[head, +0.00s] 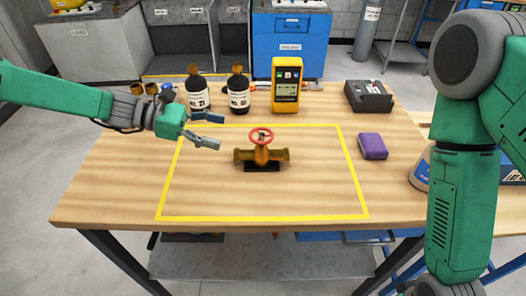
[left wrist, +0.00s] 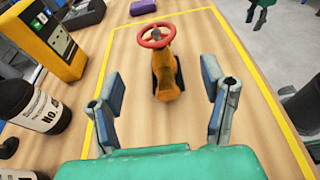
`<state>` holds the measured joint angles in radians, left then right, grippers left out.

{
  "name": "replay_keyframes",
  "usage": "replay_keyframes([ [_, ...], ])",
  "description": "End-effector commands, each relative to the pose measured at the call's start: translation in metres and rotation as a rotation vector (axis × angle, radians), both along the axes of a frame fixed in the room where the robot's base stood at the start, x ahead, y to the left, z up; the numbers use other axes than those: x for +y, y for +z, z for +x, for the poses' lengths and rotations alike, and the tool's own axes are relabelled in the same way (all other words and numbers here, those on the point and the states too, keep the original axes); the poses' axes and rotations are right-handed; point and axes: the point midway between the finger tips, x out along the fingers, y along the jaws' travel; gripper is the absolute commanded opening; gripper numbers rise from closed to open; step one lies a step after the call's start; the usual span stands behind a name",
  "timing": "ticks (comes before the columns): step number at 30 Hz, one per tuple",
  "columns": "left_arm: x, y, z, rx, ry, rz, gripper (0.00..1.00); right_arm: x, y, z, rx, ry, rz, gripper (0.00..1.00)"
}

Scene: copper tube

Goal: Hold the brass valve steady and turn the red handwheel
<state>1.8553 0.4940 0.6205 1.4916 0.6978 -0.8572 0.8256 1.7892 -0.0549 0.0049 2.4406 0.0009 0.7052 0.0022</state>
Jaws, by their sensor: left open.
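The brass valve (head: 245,155) sits on a dark base inside the yellow outline on the wooden table. Its red handwheel (head: 262,135) is on top. My left gripper (head: 213,131) is open and empty, to the left of the valve and apart from it. In the left wrist view, the valve (left wrist: 166,75) and the red handwheel (left wrist: 155,35) show ahead, between the lines of the two open fingers (left wrist: 163,97). My right arm (head: 462,190) stands at the right of the head view; its gripper is not visible.
Two dark bottles (head: 239,97), a yellow meter (head: 286,92) and a dark grey device (head: 369,97) stand along the table's back. A purple block (head: 372,146) lies right of the outline. The table (head: 115,190) is clear around the valve.

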Motion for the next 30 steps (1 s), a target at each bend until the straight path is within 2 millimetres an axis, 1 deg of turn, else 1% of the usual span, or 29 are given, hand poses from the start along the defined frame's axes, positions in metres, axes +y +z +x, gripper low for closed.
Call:
replay_keyframes([
  [1,0.000,-0.011,0.000,0.000,0.000,0.000,0.66,0.000,-0.011,0.000,0.001,0.000,0.000,0.40],
  [9,0.003,-0.046,0.001,0.002,0.002,-0.002,0.66,0.000,-0.044,0.000,0.001,0.000,0.000,0.40],
  [12,0.004,-0.054,0.001,0.002,0.002,-0.003,0.66,0.000,-0.052,-0.001,0.001,0.000,0.000,0.40],
  [17,0.000,-0.058,0.001,0.000,0.000,-0.002,0.66,0.000,-0.057,0.000,0.000,0.000,0.000,0.40],
  [20,-0.008,-0.059,0.001,0.001,-0.002,-0.003,0.66,0.000,-0.060,0.000,0.000,0.000,0.000,0.40],
  [30,-0.053,-0.076,0.000,0.002,-0.002,-0.002,0.66,0.000,-0.082,0.000,0.000,0.000,0.000,0.40],
])
